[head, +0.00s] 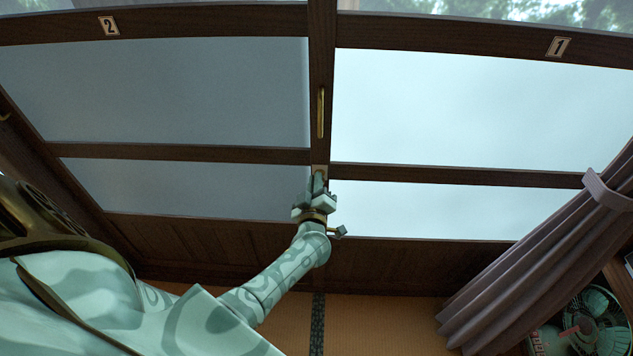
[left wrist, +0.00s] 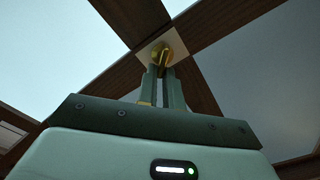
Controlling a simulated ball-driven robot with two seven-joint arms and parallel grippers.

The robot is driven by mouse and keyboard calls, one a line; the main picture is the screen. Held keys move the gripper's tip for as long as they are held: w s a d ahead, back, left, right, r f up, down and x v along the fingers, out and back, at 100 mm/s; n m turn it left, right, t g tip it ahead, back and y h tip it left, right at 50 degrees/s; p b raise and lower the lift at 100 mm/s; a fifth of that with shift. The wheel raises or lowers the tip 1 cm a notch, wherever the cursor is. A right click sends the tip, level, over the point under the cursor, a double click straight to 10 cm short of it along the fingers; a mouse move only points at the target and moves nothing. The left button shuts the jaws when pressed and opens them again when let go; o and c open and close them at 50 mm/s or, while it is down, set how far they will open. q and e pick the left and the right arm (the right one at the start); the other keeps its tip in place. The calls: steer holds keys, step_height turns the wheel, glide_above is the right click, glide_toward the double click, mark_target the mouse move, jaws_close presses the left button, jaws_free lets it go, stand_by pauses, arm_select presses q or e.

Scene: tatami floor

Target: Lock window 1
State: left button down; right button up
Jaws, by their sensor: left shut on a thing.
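Window 1 (head: 450,110) is the bright right-hand pane, with a "1" plate (head: 558,47) on the rail above it. A brass lock knob (left wrist: 167,52) on a pale square plate (left wrist: 147,52) sits where the dark wooden bars cross, in the left wrist view. My left gripper (left wrist: 164,80) is shut on this knob, its fingers pointing up at it. In the head view my left gripper (head: 318,178) reaches up to the central upright, just below the middle rail, and largely hides the knob. My right gripper is not in view.
Window 2 (head: 160,90), greyer, is at left with a "2" plate (head: 109,26). A long brass handle (head: 321,112) is on the central upright above my gripper. A tied purple curtain (head: 545,265) hangs at right, beside a green fan (head: 590,318). Tatami (head: 385,325) lies below.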

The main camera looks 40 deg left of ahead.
arm_select(q)
steer(key=n, duration=0.4)
steer(key=f+n+b, duration=0.1)
steer(key=n, duration=0.4)
steer(key=shift+s+a+f+b, duration=0.15)
steer(key=shift+f+b, duration=0.05)
steer(key=shift+b, duration=0.1)
steer(key=shift+n, duration=0.3)
steer(key=c, duration=1.5)
jaws_free()
steer(key=shift+c, duration=0.2)
steer(key=shift+r, duration=0.1)
